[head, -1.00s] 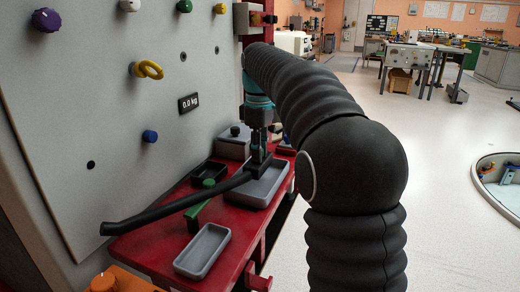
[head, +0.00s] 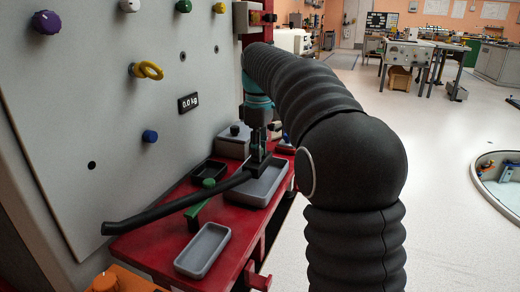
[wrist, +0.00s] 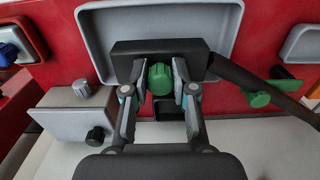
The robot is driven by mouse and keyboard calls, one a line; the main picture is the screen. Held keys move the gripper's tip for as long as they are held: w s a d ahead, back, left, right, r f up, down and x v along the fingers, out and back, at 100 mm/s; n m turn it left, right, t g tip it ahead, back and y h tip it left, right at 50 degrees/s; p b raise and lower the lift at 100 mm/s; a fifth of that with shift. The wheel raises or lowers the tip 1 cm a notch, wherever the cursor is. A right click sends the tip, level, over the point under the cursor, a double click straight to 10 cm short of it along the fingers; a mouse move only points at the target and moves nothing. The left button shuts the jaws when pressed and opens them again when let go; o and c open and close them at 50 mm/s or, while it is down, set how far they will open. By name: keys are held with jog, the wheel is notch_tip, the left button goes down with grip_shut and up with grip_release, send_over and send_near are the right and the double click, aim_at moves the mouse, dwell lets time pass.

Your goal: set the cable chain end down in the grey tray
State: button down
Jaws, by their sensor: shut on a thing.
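The cable chain end is a black block with a long black arm (head: 170,211) that sticks out to the left over the red shelf in the head view. In the wrist view its block (wrist: 125,53) lies across my fingertips. My gripper (wrist: 160,85) is shut on it, with a green knob between the fingers. The larger grey tray (wrist: 235,20) is behind the block in the wrist view. I cannot tell whether the block touches the tray.
A smaller grey tray (head: 203,250) stands at the shelf's front. A green-handled part (head: 195,212) lies beneath the black arm, beside a small black tray (head: 208,170). A grey box (head: 232,143) stands behind. The panel (head: 110,120) with knobs rises on the left.

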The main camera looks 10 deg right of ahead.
jog(key=shift+f, duration=0.15)
jog(key=shift+f+b, duration=0.7)
jog(key=shift+f, duration=0.85)
jog(key=shift+f, duration=0.35)
jog(key=c, duration=0.8)
grip_release()
jog(key=shift+c, duration=0.2)
notch_tip(320, 180, up, 11)
jog(key=shift+r, duration=0.5)
